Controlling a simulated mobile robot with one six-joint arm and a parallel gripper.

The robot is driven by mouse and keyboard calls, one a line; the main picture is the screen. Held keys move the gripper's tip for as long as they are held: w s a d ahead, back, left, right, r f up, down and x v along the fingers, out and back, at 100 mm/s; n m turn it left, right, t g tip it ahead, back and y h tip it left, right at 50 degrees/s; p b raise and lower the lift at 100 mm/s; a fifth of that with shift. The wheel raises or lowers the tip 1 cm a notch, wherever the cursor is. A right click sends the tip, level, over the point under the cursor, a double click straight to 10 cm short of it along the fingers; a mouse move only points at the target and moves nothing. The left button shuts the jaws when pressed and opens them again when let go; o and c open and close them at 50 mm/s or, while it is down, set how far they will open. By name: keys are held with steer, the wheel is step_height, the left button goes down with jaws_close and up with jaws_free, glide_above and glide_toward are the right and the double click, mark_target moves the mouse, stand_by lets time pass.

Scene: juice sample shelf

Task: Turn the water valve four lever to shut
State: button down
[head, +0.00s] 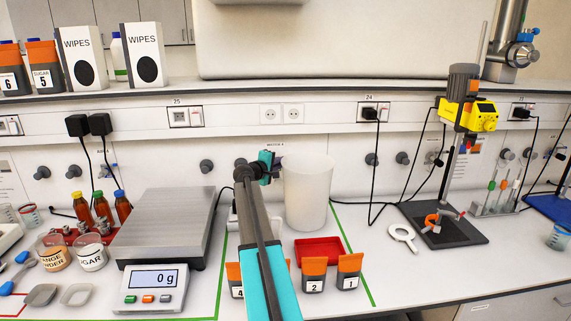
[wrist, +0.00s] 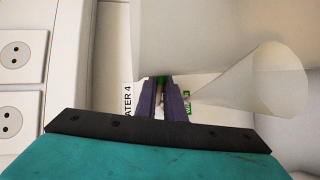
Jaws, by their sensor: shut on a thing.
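My gripper (wrist: 163,88) shows in the wrist view with its two purple fingers close together. It is shut on the water valve four lever, of which a small green part (wrist: 161,79) shows at the fingertips. A label reading "ATER 4" (wrist: 128,92) is on the wall panel just left of the fingers. The rest of the valve is hidden, so I cannot tell the lever's angle. In the head view my gripper (head: 267,163) reaches the back wall, and my arm hides the valve.
A large whitish beaker (head: 308,190) stands right beside my gripper. A scale (head: 170,228) is to the left. A red tray (head: 319,250) and orange-topped containers (head: 348,271) stand at the front. A yellow-headed stirrer (head: 468,113) is at right. Sockets (wrist: 13,55) are on the wall.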

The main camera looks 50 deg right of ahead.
steer(key=shift+d+r, duration=0.1)
steer(key=c, duration=2.1)
jaws_free()
steer(key=b+v, duration=0.4)
steer(key=v, duration=1)
